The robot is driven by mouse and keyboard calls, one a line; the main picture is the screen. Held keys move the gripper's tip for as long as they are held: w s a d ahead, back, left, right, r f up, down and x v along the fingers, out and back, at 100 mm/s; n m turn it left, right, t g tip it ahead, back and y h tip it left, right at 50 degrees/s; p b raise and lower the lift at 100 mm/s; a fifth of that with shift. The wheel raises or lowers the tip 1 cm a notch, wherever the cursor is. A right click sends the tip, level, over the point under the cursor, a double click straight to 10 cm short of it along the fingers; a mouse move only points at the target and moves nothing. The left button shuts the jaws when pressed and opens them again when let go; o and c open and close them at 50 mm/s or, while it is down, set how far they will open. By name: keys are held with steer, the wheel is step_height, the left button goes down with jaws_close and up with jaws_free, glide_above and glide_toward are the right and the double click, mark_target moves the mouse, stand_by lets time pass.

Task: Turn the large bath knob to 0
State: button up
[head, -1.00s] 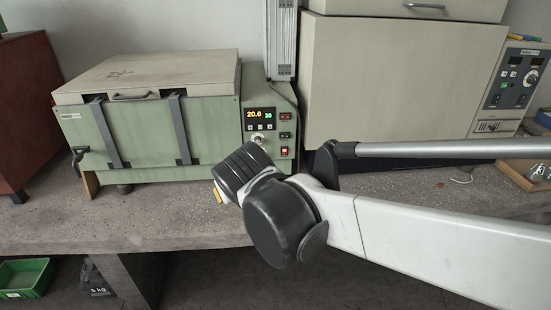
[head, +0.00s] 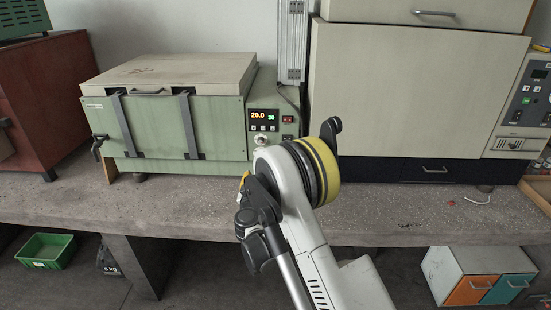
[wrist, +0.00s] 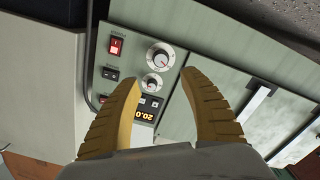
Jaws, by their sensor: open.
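The green bath (head: 170,130) stands on the bench with its lid closed. In the wrist view the panel appears upside down. The large knob (wrist: 161,55), white with a silver centre, lies beyond my fingertips, with a smaller knob (wrist: 152,82) beside it. The large knob's setting is too small to read. My gripper (wrist: 160,78) is open and empty, its yellow ridged fingers spread to either side of the knobs in the picture. In the head view my arm hides the large knob and most of my gripper.
Red switches (wrist: 116,46) sit on the panel near the knobs. A vertical metal profile (head: 292,45) stands behind the bath. A large beige oven (head: 410,95) is at right. A red-brown cabinet (head: 45,90) is at left. The bench front (head: 190,195) before the bath is clear.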

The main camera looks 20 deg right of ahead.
steer(key=b+x, duration=0.1)
steer(key=x, duration=0.2)
steer(key=b+x, duration=0.1)
steer(key=x, duration=0.3)
steer(key=b+x, duration=0.1)
steer(key=x, duration=0.3)
steer(key=shift+f, duration=0.3)
steer(key=shift+s, duration=0.1)
jaws_close()
